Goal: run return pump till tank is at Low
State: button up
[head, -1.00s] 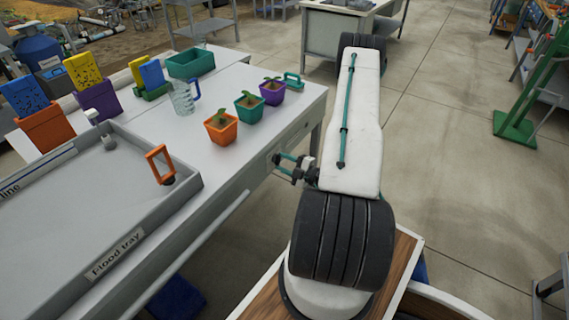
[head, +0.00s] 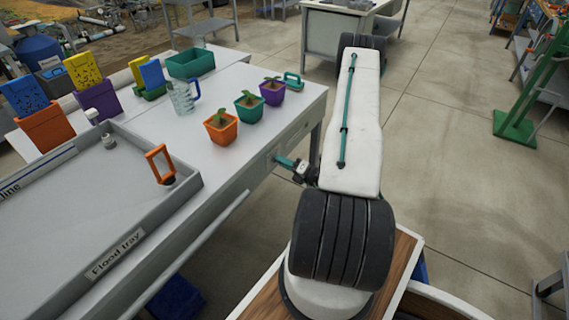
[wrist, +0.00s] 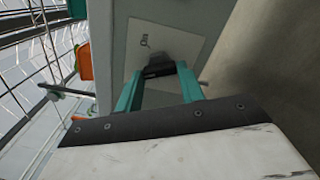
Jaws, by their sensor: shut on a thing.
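A dark knob-like switch (wrist: 158,66) sits on a pale plate (wrist: 178,40) on the bench's front face. The plate has a small mark, perhaps "On", seen turned in the wrist view. My gripper (wrist: 159,74) has its two teal fingers on either side of the dark switch, shut on it. In the head view my gripper (head: 279,160) meets the bench front under the right-hand end, mostly beside my arm. The flood tray (head: 155,232) lies on the bench at left. No tank level mark can be read.
An orange handle (head: 158,163) stands in the tray's corner. Plant pots in orange (head: 221,130), teal (head: 249,109) and purple (head: 272,93) stand near the bench edge, with a clear jug (head: 182,98) behind. A blue object (head: 176,300) is under the bench.

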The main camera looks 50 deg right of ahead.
jog(key=shift+n, duration=1.7)
jog(key=shift+d, duration=0.1)
jog(key=o, duration=1)
jog(key=shift+s, duration=0.1)
jog(key=s, duration=0.7)
jog(key=shift+s+d, duration=0.3)
jog(key=shift+s, duration=0.05)
jog(key=shift+n, duration=0.3)
